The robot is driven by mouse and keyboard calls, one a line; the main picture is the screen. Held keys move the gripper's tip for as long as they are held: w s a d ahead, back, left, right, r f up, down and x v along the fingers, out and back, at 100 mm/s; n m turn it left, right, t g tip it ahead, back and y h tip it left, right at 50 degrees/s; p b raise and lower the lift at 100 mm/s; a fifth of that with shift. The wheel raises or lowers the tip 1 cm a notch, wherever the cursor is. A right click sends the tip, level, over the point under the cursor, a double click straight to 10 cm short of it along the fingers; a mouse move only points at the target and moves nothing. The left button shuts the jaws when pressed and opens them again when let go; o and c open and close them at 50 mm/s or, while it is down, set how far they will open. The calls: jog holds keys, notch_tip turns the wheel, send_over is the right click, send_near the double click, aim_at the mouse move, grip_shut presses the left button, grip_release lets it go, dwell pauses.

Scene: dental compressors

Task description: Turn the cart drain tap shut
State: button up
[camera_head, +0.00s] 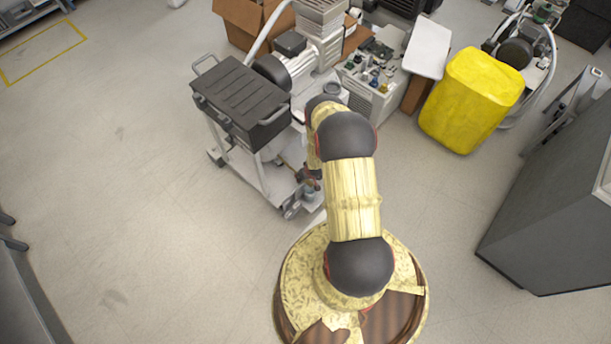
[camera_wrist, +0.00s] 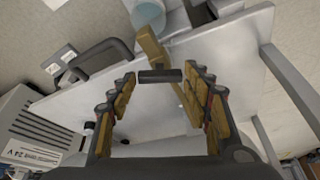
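In the wrist view, a brass-coloured piece (camera_wrist: 152,45) with a short dark bar (camera_wrist: 160,76) across it looks like the drain tap. The bar lies between my fingertips, with a small visible gap on each side; contact is not clear. My gripper (camera_wrist: 160,73) is open, its fingers on both sides of the bar. The cart's pale shelf (camera_wrist: 235,50) lies behind the tap. In the head view, the cart (camera_head: 238,160) stands left of my arm, which hides much of the tap area and my gripper.
A pale blue container (camera_wrist: 148,14) sits beside the tap. A dark case (camera_head: 240,98) is on the cart top. A grey cabinet (camera_head: 560,200) stands right. The left floor is clear.

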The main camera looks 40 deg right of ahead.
jog(key=c, duration=0.6)
jog(key=shift+c, duration=0.6)
jog(key=shift+m, duration=0.3)
jog(key=m, duration=0.1)
jog(key=m+h+b, duration=0.1)
jog(key=shift+w+a+f+m+g, duration=0.1)
jog(key=shift+a+m+g, duration=0.1)
jog(key=shift+m+g, duration=0.15)
jog(key=m+g+h+b, duration=0.1)
jog(key=m, duration=0.2)
jog(key=shift+w+a+m+b, duration=0.1)
jog(key=shift+w+m+b, duration=0.05)
jog(key=shift+m+b, duration=0.2)
jog(key=m+g+b, duration=0.1)
jog(key=m, duration=0.2)
jog(key=m+g+h+b, duration=0.1)
jog(key=m, duration=0.2)
jog(key=shift+w, duration=0.2)
jog(key=o, duration=1.1)
